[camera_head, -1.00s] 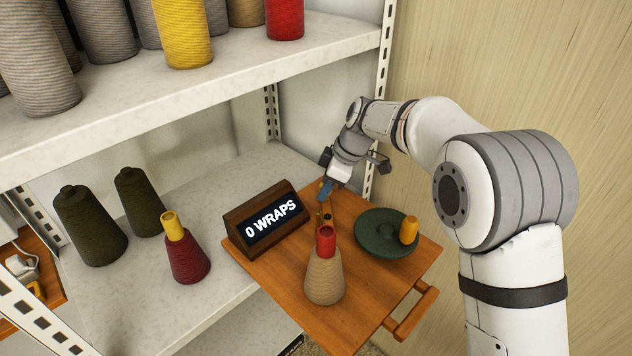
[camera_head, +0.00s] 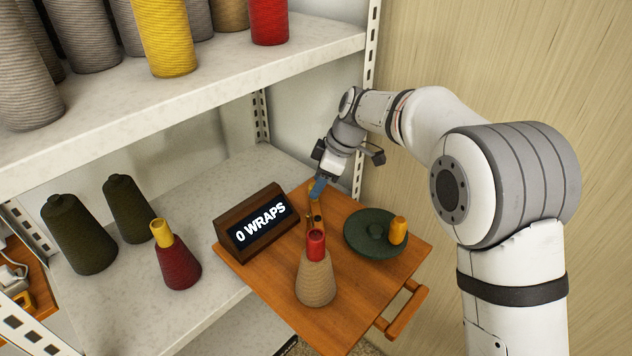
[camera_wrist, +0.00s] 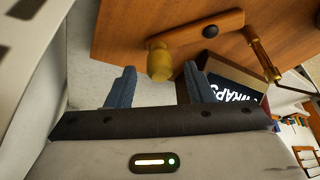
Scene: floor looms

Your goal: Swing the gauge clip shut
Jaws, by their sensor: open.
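A brass fitting, which looks like the gauge clip (camera_head: 316,212), is on the wooden board beside the "0 WRAPS" display, partly hidden by my gripper (camera_head: 318,188). In the wrist view, a brass bar (camera_wrist: 262,50) stands out from the board at the right, and a yellow knob (camera_wrist: 160,62) lies between my gripper's blue fingertips (camera_wrist: 158,78). I cannot tell whether the knob belongs to the clip. The fingers are apart, with a gap on both sides of the knob. The display (camera_head: 258,224) is left of the clip.
The wooden board (camera_head: 355,290) carries a tan cone with a red top (camera_head: 316,277) in front and a dark green disc (camera_head: 368,238) with an orange peg (camera_head: 398,230) at right. A dark red cone (camera_head: 177,265) and green cones stand on the shelf at left. An upper shelf (camera_head: 240,60) overhangs.

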